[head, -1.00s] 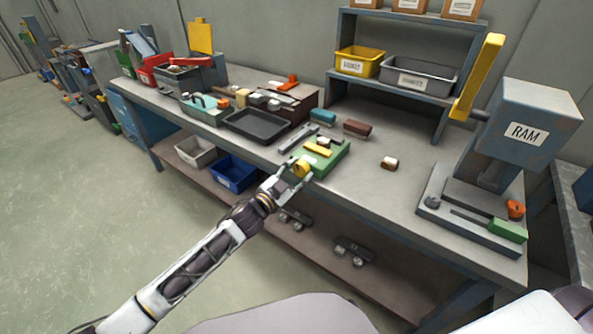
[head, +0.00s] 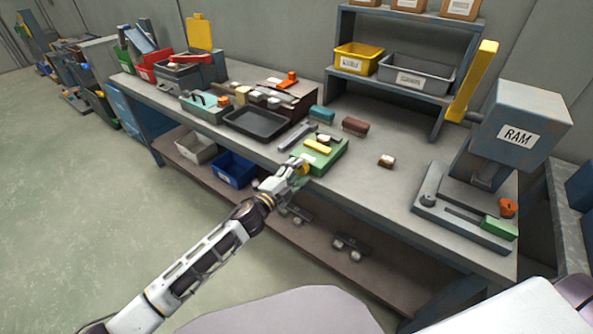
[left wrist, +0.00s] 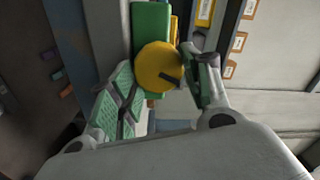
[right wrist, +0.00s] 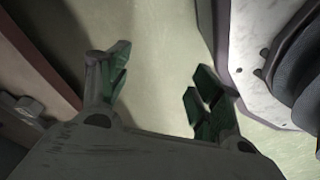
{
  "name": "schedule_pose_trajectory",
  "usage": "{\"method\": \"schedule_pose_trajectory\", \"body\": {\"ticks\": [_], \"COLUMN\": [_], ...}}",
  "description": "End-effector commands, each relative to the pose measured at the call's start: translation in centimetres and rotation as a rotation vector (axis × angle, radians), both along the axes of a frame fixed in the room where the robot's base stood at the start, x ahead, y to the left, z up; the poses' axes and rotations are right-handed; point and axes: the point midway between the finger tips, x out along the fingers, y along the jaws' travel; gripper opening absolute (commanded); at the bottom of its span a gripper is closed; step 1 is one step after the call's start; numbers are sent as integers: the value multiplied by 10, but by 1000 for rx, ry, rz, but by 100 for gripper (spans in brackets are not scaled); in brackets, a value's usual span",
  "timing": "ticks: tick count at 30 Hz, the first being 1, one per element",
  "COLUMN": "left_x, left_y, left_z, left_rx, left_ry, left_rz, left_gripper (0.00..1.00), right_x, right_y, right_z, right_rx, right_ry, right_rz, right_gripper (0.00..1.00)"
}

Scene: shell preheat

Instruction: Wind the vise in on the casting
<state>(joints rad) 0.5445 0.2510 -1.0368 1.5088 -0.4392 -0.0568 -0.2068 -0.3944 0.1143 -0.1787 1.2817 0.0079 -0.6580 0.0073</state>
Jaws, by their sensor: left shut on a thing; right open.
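The green vise (head: 328,160) sits at the front edge of the bench, with a yellow bar (head: 317,146) across its top. A small pale-topped piece lies on the vise (head: 323,138); I cannot tell whether it is the casting. My left gripper (head: 297,174) is at the vise's front, shut on its round yellow knob (left wrist: 158,66). The left wrist view shows the knob between the green-padded fingers, with the green vise body (left wrist: 150,25) behind it. My right gripper (right wrist: 155,95) is open and empty above the floor.
A black tray (head: 256,124) and small parts lie left of the vise. Teal (head: 322,113) and brown (head: 355,126) blocks lie behind it. A small brown-and-white piece (head: 386,160) is to its right. The RAM press (head: 515,130) stands at the bench's right end.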

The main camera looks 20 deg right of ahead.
Motion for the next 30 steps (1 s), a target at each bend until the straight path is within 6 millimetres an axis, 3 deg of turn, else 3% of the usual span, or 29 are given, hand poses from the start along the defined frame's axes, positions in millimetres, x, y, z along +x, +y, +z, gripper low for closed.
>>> {"method": "schedule_pose_trajectory", "body": {"ticks": [12,28,29,30], "left_x": [-1,-1,-1,-1], "left_y": [-1,-1,-1,-1], "left_z": [-1,-2,-2,-2], "left_rx": [149,171,171,171], "left_ry": [-193,-220,-220,-220], "left_rz": [-2,-2,-2,-2], "left_gripper": [24,24,49,54], "right_x": [-6,-8,-8,-8], "right_y": [-5,-5,-5,-5], "right_z": [-8,-9,-9,-9], "right_rx": [-3,-3,-3,-3], "right_ry": [-7,-4,-4,-5], "right_rz": [-1,-1,-1,-1], "right_gripper": [64,64,64,64]}}
